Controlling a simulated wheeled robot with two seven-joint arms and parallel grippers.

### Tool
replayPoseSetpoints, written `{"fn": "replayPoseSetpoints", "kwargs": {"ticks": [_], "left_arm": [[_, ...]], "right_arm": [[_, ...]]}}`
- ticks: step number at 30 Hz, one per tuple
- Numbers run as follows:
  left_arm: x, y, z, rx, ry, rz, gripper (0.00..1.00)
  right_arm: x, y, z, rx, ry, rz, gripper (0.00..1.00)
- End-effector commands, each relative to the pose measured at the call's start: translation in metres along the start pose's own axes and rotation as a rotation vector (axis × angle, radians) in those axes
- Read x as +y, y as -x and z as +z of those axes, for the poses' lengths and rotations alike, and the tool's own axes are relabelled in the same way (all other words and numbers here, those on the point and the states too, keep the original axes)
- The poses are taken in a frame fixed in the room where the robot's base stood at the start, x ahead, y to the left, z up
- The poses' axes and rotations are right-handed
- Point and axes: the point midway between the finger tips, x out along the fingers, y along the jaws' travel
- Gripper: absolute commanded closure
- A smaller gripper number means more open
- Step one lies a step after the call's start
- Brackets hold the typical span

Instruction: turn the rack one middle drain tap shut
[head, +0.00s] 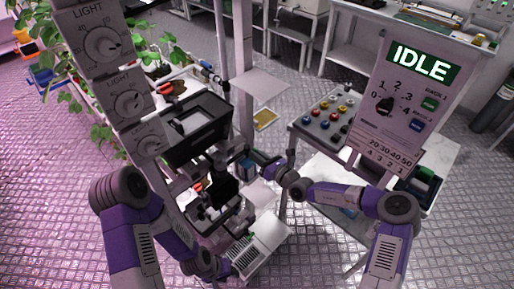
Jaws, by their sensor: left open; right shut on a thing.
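My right gripper (222,186) is dark. It reaches in from the right, beside the middle of the rack at left (135,101). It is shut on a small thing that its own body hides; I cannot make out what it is. My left gripper (214,222) is just below it, open, its fingers small and partly lost among dark parts. A small orange-red bit (198,187) shows just left of the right gripper. I cannot tell whether it is a drain tap. No tap handle shows clearly, so its position cannot be read.
A black tray (198,138) is on the rack behind the grippers, with green plants (150,50) beyond. At right stand a button panel (326,122) and a sign post reading IDLE (420,62). The grippers are close together with little room between them. Open floor lies at far right.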

Motion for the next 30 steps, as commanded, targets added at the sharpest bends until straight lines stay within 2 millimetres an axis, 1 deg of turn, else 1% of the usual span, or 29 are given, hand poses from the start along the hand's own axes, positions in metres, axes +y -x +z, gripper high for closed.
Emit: {"fn": "replayPoseSetpoints", "kwargs": {"ticks": [1,3,12,21,30], "left_arm": [[0.004,0.012,0.001,0.0,0.0,0.0,0.57],[0.007,0.02,0.001,0.0,0.0,0.0,0.57],[0.018,0.048,0.002,0.0,0.0,0.0,0.57],[0.024,0.064,0.003,0.0,0.0,0.0,0.57],[0.027,0.072,0.003,0.0,0.0,0.0,0.57]], "right_arm": [[0.003,0.0,0.004,0.002,-0.036,0.002,1.0],[0.002,0.0,0.004,0.003,-0.09,0.001,1.0],[-0.001,0.0,0.002,0.001,-0.373,0.0,1.0],[-0.002,0.0,-0.001,0.001,-0.658,0.0,1.0],[-0.004,0.0,-0.003,0.0,-0.936,0.0,1.0]]}}
